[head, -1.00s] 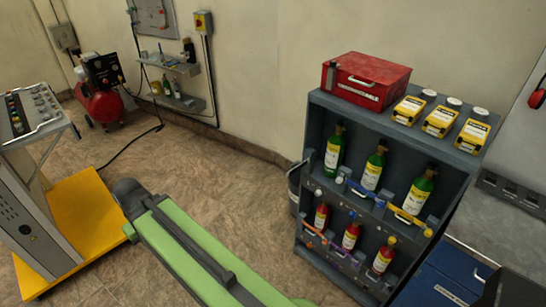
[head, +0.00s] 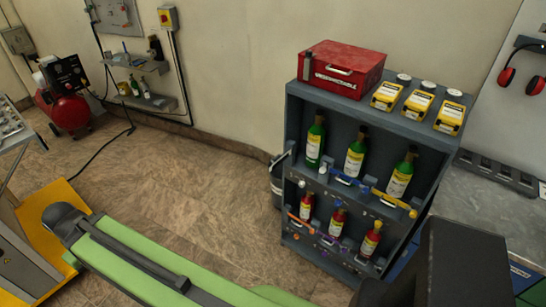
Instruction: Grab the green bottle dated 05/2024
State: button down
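Three green bottles stand upright in the upper compartment of a dark grey shelf unit (head: 297,105): a left one (head: 315,140), a middle one (head: 355,155) and a right one (head: 402,174). Each has a pale label with yellow on it, and the dates are too small to read. I cannot tell which is dated 05/2024. Coloured bars and clips run along the shelf front below the bottles. My gripper is not in view.
Three red bottles (head: 337,221) stand in the lower compartment. A red case (head: 342,68) and three yellow-labelled containers (head: 418,102) sit on top. A bin (head: 277,185) stands left of the shelf, a grey worktop (head: 485,205) right. Open floor (head: 190,185) lies left.

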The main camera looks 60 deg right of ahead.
aim_at(316, 132)
jog(key=i, duration=2.3)
jog(key=z, duration=1.35)
jog(key=k, duration=0.15)
jog(key=z, duration=2.65)
jog(key=k, duration=0.85)
jog(key=u, duration=0.15)
jog(key=i, duration=0.85)
jog(key=z, duration=0.05)
